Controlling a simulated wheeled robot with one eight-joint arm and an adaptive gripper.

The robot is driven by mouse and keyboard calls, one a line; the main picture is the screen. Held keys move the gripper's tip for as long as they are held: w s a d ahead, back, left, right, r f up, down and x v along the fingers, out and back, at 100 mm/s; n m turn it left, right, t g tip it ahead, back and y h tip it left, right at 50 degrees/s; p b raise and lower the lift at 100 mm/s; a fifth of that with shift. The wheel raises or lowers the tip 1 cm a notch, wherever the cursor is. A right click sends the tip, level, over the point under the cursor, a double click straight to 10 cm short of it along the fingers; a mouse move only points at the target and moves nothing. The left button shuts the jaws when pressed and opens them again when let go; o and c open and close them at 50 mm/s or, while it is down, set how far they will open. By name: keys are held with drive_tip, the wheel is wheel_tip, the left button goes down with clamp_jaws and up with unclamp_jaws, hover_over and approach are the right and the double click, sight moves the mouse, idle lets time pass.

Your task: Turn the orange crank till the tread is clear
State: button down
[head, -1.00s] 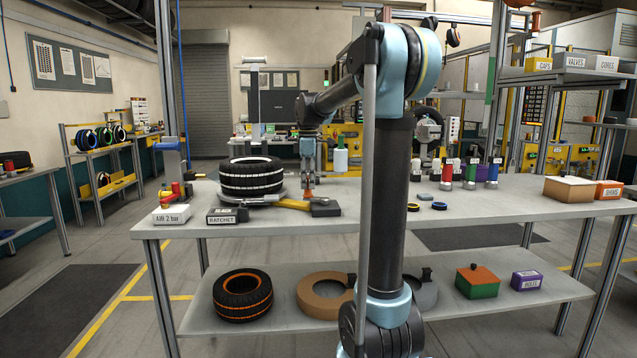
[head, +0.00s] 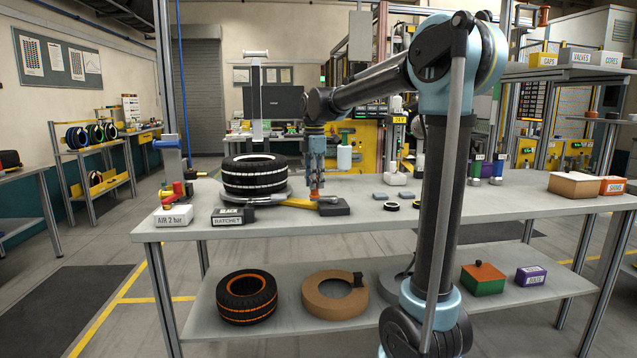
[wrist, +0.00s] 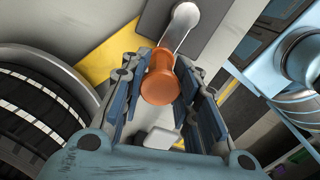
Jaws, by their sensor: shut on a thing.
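The orange crank knob (wrist: 160,82) sits between the two fingers of my gripper (wrist: 162,100) in the wrist view, and the gripper is shut on it. Its metal crank arm (wrist: 182,27) runs from the knob up to a dark block. In the head view my gripper (head: 315,185) points down at the knob (head: 315,194), just right of the tyre.
The ratchet box (head: 233,217) and air box (head: 174,216) stand at the bench's front left. Black rings (head: 392,206) and small grey blocks (head: 406,195) lie right of the crank. A second tyre (head: 246,297) is on the lower shelf.

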drive_tip(key=shift+d, duration=0.1)
drive_tip(key=c, duration=1.4)
unclamp_jaws()
drive_tip(key=shift+d, duration=0.1)
drive_tip(key=shift+r, duration=0.1)
drive_tip(key=shift+r, duration=0.2)
wheel_tip(320, 180, up, 11)
drive_tip(key=shift+r, duration=0.2)
